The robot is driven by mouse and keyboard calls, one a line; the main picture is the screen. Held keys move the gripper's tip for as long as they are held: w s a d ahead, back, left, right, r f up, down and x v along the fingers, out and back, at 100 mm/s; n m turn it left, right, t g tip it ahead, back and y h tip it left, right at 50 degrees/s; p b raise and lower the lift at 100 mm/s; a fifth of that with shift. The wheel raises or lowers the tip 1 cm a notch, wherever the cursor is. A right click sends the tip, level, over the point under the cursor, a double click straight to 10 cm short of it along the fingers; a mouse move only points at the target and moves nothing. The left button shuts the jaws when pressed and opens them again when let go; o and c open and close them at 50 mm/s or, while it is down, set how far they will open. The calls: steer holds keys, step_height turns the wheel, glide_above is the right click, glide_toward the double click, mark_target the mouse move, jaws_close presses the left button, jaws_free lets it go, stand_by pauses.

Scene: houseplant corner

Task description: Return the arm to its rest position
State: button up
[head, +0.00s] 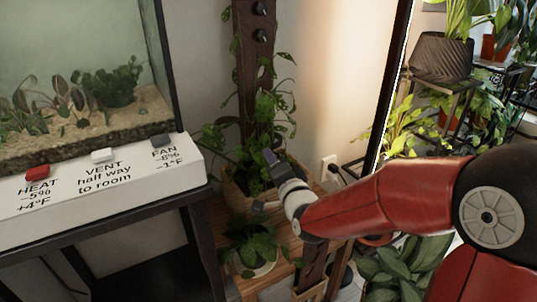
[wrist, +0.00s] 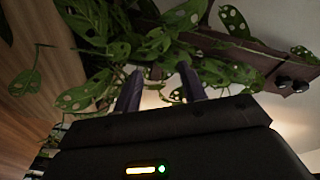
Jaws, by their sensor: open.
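My red arm (head: 385,195) reaches in from the right in the head view, with its forearm angled to the left. My gripper (head: 264,180) is at its end, in front of the potted climbing plant. In the wrist view my gripper (wrist: 163,90) shows two dark fingers standing apart with nothing between them. Leaves of the climbing plant (wrist: 95,60) hang close around and behind the fingers. I cannot tell whether any leaf touches them.
The climbing plant (head: 265,115) grows up a dark wooden post (head: 255,60). A small plant (head: 250,245) stands below my gripper. A glass tank (head: 85,70) stands at left above a white panel (head: 95,180) with three switches. A mirror frame (head: 392,80) stands behind my arm.

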steer(key=shift+s+d, duration=0.3)
steer(key=shift+s, duration=0.35)
steer(key=s+d+n+g+h, duration=0.2)
steer(key=s+d, duration=0.1)
steer(key=s+d+n+g+h+p, duration=0.1)
steer(key=s+d+g+h, duration=0.1)
steer(key=s+d, duration=0.2)
steer(key=s+d+n+g+h, duration=0.1)
steer(key=s+d+n+h, duration=0.1)
steer(key=s+d+h, duration=0.1)
steer(key=shift+s+d+f+n+g, duration=0.15)
steer(key=shift+d+n+g, duration=0.2)
steer(key=shift+d, duration=0.35)
steer(key=s+d+n+g, duration=0.1)
steer(key=s+d+g, duration=0.1)
steer(key=s, duration=0.6)
steer(key=s+d+n+g, duration=0.1)
steer(key=s+d+g, duration=0.2)
steer(key=s, duration=0.6)
steer(key=shift+d+r+p, duration=0.4)
steer(key=shift+d+p, duration=0.05)
steer(key=shift+d, duration=0.2)
